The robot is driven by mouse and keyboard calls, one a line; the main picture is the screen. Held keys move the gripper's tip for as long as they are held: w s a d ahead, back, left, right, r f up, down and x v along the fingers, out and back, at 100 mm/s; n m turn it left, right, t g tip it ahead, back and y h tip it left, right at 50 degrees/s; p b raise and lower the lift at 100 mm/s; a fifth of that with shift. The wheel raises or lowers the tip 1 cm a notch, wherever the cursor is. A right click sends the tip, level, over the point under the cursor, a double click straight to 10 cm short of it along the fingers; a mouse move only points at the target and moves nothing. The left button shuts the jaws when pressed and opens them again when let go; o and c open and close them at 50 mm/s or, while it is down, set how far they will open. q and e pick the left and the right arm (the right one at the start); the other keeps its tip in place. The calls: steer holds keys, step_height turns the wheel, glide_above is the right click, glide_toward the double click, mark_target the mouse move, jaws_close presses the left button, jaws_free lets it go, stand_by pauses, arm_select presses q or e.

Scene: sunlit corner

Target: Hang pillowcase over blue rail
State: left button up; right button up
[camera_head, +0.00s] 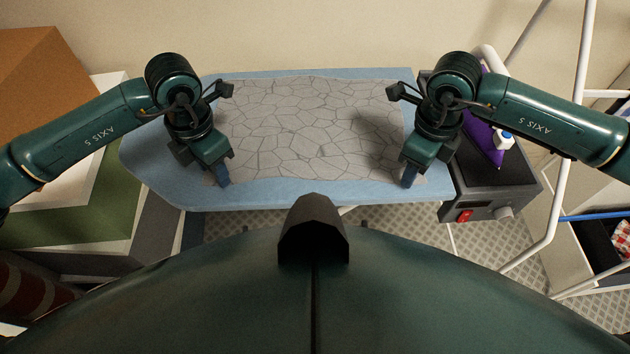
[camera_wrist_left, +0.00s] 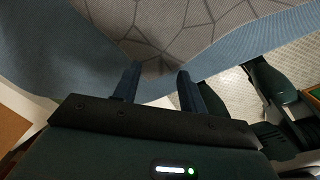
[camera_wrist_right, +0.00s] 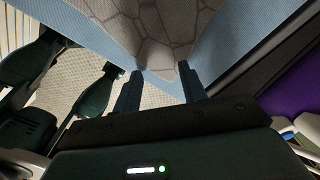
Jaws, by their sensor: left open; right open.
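The grey pillowcase (camera_head: 300,125) with dark crackle lines lies spread flat on the blue ironing board. My left gripper (camera_head: 222,180) is at its near left corner; in the left wrist view its open fingers (camera_wrist_left: 158,85) stand either side of the cloth's corner (camera_wrist_left: 160,65). My right gripper (camera_head: 408,180) is at the near right corner; in the right wrist view its open fingers (camera_wrist_right: 160,85) stand either side of the cloth's corner (camera_wrist_right: 155,60). Whether the fingers touch the cloth I cannot tell. A blue rail (camera_head: 592,216) shows on the white rack at the far right.
The blue ironing board (camera_head: 145,150) is in front of me. A dark box with a red switch (camera_head: 490,190) and a purple iron (camera_head: 483,140) stand to its right. Stacked boxes (camera_head: 70,215) are on the left. White rack tubes (camera_head: 560,150) rise on the right.

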arm_select(q)
steer(key=shift+f, duration=0.35)
arm_select(e)
steer(key=shift+f, duration=0.4)
arm_select(q)
steer(key=shift+f, duration=0.2)
arm_select(e)
steer(key=shift+f, duration=0.15)
arm_select(q)
steer(key=shift+c, duration=0.4)
arm_select(e)
steer(key=shift+c, duration=0.4)
arm_select(q)
jaws_close()
arm_select(e)
jaws_close()
